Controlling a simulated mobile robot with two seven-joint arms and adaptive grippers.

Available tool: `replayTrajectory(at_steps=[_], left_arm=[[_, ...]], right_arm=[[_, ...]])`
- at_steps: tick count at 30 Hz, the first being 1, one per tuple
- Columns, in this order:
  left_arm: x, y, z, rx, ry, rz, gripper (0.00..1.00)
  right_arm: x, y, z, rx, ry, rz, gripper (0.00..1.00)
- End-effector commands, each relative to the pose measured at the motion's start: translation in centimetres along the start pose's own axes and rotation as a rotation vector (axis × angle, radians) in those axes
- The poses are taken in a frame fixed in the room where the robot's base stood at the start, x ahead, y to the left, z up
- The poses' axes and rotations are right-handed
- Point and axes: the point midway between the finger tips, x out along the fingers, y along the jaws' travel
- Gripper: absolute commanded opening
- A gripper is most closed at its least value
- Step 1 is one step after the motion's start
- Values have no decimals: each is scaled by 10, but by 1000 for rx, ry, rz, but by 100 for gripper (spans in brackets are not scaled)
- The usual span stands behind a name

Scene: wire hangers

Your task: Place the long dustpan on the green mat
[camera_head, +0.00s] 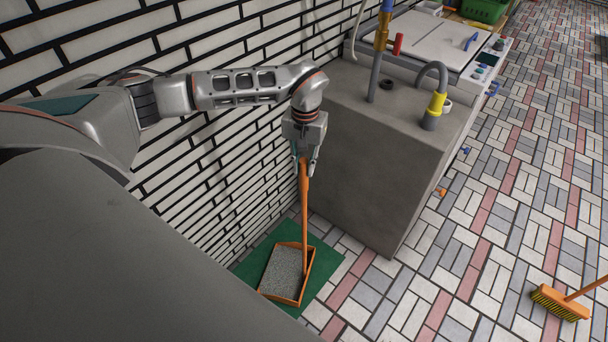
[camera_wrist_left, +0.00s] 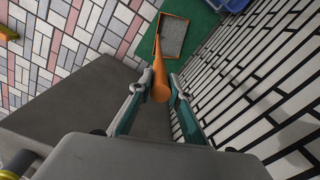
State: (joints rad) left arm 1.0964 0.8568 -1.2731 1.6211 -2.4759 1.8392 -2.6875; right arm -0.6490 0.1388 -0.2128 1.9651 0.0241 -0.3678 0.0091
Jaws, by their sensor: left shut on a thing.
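The long dustpan (camera_head: 285,274) is an orange-rimmed pan with a grey inside and a long orange handle. Its pan is over the green mat (camera_head: 328,262), beside the brick wall; I cannot tell whether it touches the mat. The handle rises nearly upright to my left gripper (camera_head: 306,168), which is shut on its upper end. In the left wrist view, the left gripper (camera_wrist_left: 158,88) has the handle between its fingers, and the dustpan (camera_wrist_left: 172,35) shows below over the green mat (camera_wrist_left: 203,22). My right gripper is not in view.
A grey concrete block (camera_head: 370,170) with pipes stands right of the mat. An orange broom (camera_head: 561,302) is on the tiled floor at the right. A blue object (camera_wrist_left: 232,5) shows near the mat in the left wrist view. The floor between block and broom is mostly clear.

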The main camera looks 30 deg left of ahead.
Motion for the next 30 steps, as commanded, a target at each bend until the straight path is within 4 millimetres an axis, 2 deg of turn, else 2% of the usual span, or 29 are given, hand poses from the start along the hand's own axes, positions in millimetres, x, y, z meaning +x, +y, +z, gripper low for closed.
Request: replayTrajectory(at_steps=[4, 10, 22, 23, 24, 30], left_arm=[[9, 1, 0, -1, 1, 2, 0], [34, 1, 0, -1, 0, 2, 0], [38, 1, -1, 0, 3, 2, 0], [39, 1, 0, 1, 0, 0, 26], [39, 1, 0, 1, 0, 0, 35], [39, 1, 0, 0, 0, 0, 35]], right_arm=[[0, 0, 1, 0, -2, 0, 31], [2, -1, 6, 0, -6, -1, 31], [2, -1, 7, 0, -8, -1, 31], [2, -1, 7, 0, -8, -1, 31], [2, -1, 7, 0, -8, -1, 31], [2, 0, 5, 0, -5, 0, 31]])
